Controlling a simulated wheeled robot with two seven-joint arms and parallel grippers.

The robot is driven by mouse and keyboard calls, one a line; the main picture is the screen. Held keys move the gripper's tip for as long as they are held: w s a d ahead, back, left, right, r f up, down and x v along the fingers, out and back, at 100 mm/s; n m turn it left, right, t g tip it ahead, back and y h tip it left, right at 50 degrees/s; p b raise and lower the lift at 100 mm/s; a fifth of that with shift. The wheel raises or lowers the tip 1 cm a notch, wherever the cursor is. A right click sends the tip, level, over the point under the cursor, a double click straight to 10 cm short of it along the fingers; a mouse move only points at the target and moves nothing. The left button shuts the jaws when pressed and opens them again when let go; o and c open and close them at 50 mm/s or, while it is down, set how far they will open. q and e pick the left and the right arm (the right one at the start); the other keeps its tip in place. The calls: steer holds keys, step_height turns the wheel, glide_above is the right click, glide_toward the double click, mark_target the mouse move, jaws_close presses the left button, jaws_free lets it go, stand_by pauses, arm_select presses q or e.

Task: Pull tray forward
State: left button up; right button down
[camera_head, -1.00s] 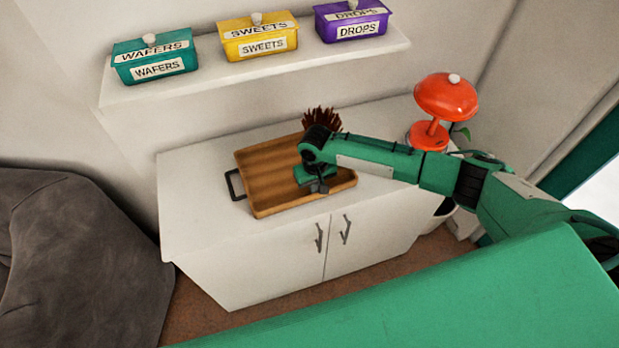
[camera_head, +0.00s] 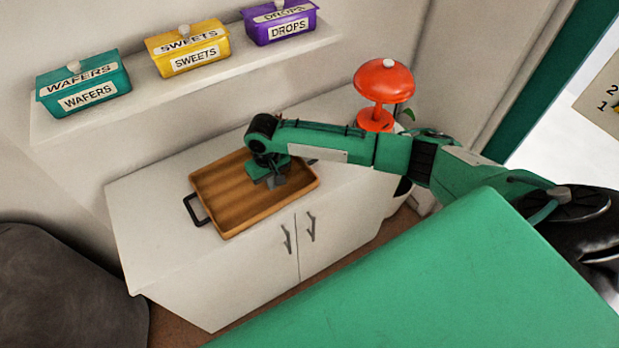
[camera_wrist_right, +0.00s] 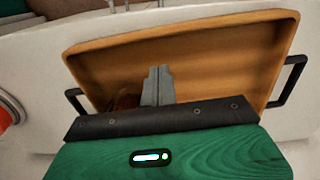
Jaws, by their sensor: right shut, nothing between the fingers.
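A wooden tray (camera_head: 225,190) with a dark side handle (camera_head: 196,210) lies on the white cabinet top, close to its front edge. The wrist view shows the tray (camera_wrist_right: 215,50) with dark handles at both ends. My right gripper (camera_head: 277,182) points down over the tray's right half. In the wrist view its grey fingers (camera_wrist_right: 157,86) are together, with nothing between them, in front of the tray's inside. Whether the fingertips touch the tray is unclear. My arm hides part of the tray's back right. My left gripper is out of view.
The white cabinet (camera_head: 220,280) has two door handles in front. An orange-red lamp-like object (camera_head: 383,82) stands at its right end. The shelf behind holds teal (camera_head: 84,91), yellow (camera_head: 188,52) and purple (camera_head: 281,24) boxes. A dark grey cushion (camera_head: 60,290) is at lower left.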

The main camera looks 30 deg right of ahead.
steer(key=s+d+b, duration=0.2)
steer(key=s+b, duration=0.2)
steer(key=s, duration=1.7)
steer(key=shift+s+d+b, duration=0.2)
steer(key=shift+b, duration=0.15)
steer(key=shift+a+r, duration=0.1)
